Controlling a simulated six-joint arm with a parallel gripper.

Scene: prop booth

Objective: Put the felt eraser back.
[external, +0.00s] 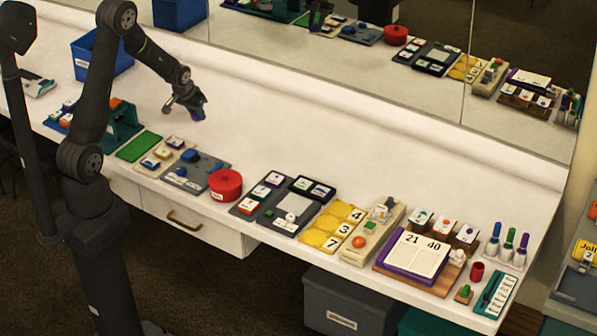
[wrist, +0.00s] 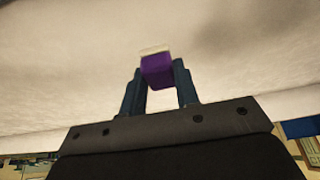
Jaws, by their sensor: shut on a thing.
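My gripper (external: 196,112) is above the white counter (external: 330,150), left of the middle and towards the mirror. In the wrist view my gripper (wrist: 157,80) has its two fingers shut on a small purple block with a pale top layer, which looks like the felt eraser (wrist: 158,72). In the external view only a bit of purple shows under the fingers. The block is held tilted in the wrist view, with pale surface behind it. A purple-edged board reading 21 40 (external: 413,255) lies at the right, with pens in a white holder (external: 507,250) beyond it.
Along the front edge stand a green mat (external: 138,147), a red round tin (external: 225,184), grey trays, yellow number cards (external: 333,230) and a beige device (external: 370,236). A blue bin (external: 100,55) is at the left. The counter's back strip is clear; the mirror (external: 350,70) bounds it.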

